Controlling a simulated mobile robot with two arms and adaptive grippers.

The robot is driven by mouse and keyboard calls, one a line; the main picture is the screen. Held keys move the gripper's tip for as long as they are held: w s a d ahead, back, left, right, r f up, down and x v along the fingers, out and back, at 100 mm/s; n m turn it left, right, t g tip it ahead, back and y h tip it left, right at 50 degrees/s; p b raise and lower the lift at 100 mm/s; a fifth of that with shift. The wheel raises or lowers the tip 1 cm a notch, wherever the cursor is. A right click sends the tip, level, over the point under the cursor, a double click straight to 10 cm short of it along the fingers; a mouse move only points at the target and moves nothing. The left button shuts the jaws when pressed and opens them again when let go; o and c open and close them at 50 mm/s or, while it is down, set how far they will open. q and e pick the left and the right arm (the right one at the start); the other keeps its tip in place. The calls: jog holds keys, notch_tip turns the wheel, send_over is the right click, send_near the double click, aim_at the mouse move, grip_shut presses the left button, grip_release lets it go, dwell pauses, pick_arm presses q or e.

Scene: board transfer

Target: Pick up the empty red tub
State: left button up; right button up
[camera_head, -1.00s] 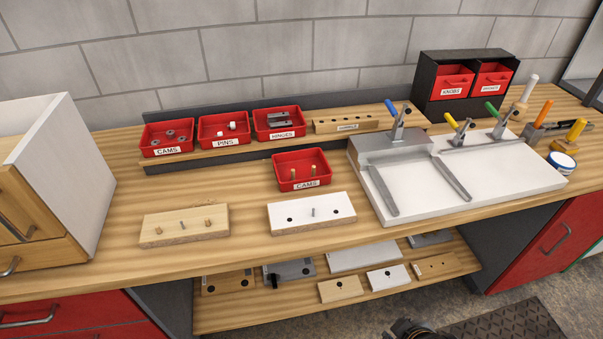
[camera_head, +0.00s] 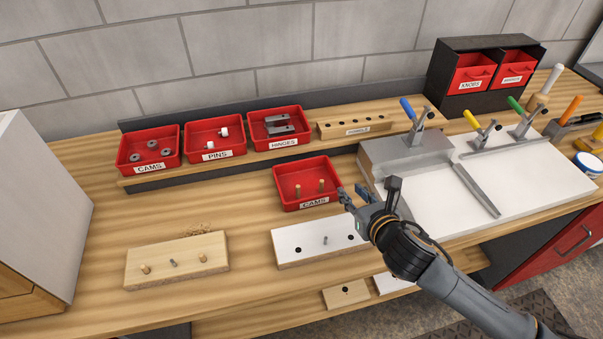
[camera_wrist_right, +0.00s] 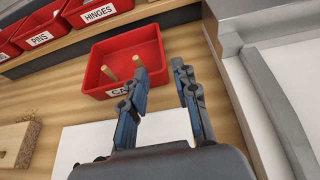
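A red tub labelled CAMS (camera_head: 306,203) stands alone on the bench in front of the tub rack. It is not empty: two wooden dowels stand up inside it. It also shows in the right wrist view (camera_wrist_right: 100,55), just beyond the fingers. My right gripper (camera_head: 369,192) is open and empty, just right of this tub's front corner and apart from it. In the right wrist view the two fingers (camera_wrist_right: 158,85) are spread, with the left one overlapping the tub's label. My left gripper is not in view.
Behind stand red tubs of cams (camera_head: 150,163), pins (camera_head: 213,150) and hinges (camera_head: 280,143), all with parts inside. A white board (camera_head: 295,257) and a wooden board (camera_head: 178,280) lie in front. A clamp fixture (camera_head: 430,205) stands right. Bench left of the tub is clear.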

aim_at(334, 174)
jog(key=x, duration=0.5)
jog(key=shift+x, duration=1.05)
jog(key=shift+w+a, duration=0.1)
jog(key=shift+w, duration=0.15)
jog(key=shift+w+a+f+p, duration=0.1)
jog(key=shift+w+f+p, duration=0.15)
jog(key=shift+w+p, duration=0.1)
jog(key=x, duration=0.3)
jog(key=shift+f, duration=0.2)
jog(key=shift+w+a+f, duration=0.15)
jog(key=shift+w+f, duration=0.05)
jog(key=shift+w, duration=0.2)
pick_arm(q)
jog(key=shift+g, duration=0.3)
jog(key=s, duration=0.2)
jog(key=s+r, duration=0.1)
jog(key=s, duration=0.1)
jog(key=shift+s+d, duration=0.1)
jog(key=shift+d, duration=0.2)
pick_arm(e)
grip_shut()
